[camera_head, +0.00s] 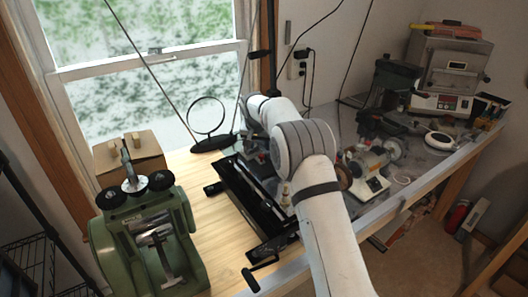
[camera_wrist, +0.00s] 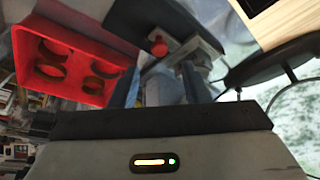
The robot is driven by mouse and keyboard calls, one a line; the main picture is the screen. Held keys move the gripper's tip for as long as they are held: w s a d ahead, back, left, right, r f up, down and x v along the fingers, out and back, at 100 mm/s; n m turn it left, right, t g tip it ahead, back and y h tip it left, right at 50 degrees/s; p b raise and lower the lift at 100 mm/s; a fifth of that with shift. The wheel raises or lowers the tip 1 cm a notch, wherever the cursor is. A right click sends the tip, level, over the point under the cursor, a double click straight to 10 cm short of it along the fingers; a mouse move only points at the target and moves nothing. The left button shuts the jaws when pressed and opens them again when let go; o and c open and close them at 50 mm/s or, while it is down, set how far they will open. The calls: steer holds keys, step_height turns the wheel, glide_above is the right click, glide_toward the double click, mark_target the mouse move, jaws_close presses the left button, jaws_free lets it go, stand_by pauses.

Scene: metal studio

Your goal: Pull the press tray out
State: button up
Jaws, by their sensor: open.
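A black metal frame (camera_head: 236,195) with a crank handle (camera_head: 262,272) lies on the wooden bench, left of my arm; I cannot tell whether this is the press or where its tray is. In the wrist view a red holder (camera_wrist: 112,65) with several round holes is at the left. A grey metal part with a red knob (camera_wrist: 158,47) shows beyond the fingers. My gripper (camera_wrist: 163,88) is open, its two fingers apart, with nothing clearly held between them. In the head view my arm hides the gripper and part of the bench behind it.
A round magnifier ring (camera_head: 206,115) stands by the window. The bare wood around the mill is free.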

mark_target(261, 155)
steer(key=p+x, duration=0.1)
steer(key=x, duration=0.5)
steer(key=shift+c, duration=0.3)
jaws_close()
